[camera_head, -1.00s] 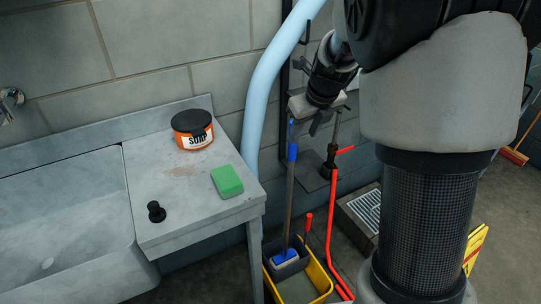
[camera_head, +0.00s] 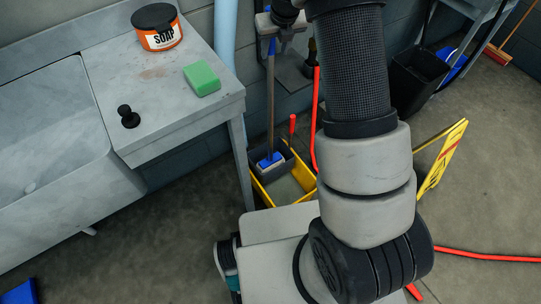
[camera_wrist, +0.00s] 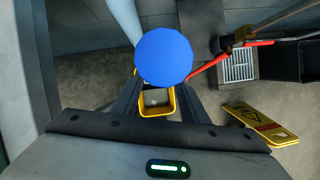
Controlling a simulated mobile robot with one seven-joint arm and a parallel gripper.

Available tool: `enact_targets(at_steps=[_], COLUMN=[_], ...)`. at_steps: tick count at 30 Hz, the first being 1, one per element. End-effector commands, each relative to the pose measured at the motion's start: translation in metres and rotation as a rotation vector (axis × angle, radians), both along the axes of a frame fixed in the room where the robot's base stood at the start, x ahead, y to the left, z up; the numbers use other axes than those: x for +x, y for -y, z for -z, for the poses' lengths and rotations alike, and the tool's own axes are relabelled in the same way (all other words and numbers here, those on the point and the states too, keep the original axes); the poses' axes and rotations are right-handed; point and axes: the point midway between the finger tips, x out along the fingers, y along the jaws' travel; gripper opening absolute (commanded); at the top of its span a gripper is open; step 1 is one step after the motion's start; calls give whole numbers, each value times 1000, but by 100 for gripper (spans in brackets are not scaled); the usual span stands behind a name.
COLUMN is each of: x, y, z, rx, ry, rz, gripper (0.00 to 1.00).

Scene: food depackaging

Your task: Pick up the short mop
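The short mop (camera_head: 270,105) has a thin dark handle with a blue upper end and a blue-and-grey head. It stands nearly upright, head down in the yellow bucket (camera_head: 258,192). My gripper (camera_head: 280,42) is at the top of the handle in the head view. In the wrist view the mop's round blue end (camera_wrist: 165,56) faces the camera, in front of my fingertips. The dark finger parts show on both sides, with the bucket visible between them. The blue end hides the fingertips, so I cannot see whether they touch the handle.
A metal sink counter (camera_head: 200,103) stands left, with an orange soap tub (camera_head: 160,38) and green sponge (camera_head: 202,77). A red-handled tool (camera_head: 315,125) stands right of the mop. A yellow sign (camera_head: 443,160) and black bin (camera_head: 415,80) are farther right. Floor shows between them.

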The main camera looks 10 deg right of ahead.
Motion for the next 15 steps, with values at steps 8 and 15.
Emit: enact_targets(at_steps=[8, 15], x=[11, 18], y=[-9, -10], z=[33, 47], rx=[0, 0], ry=[-2, 0], rz=[-1, 0], gripper=[40, 40])
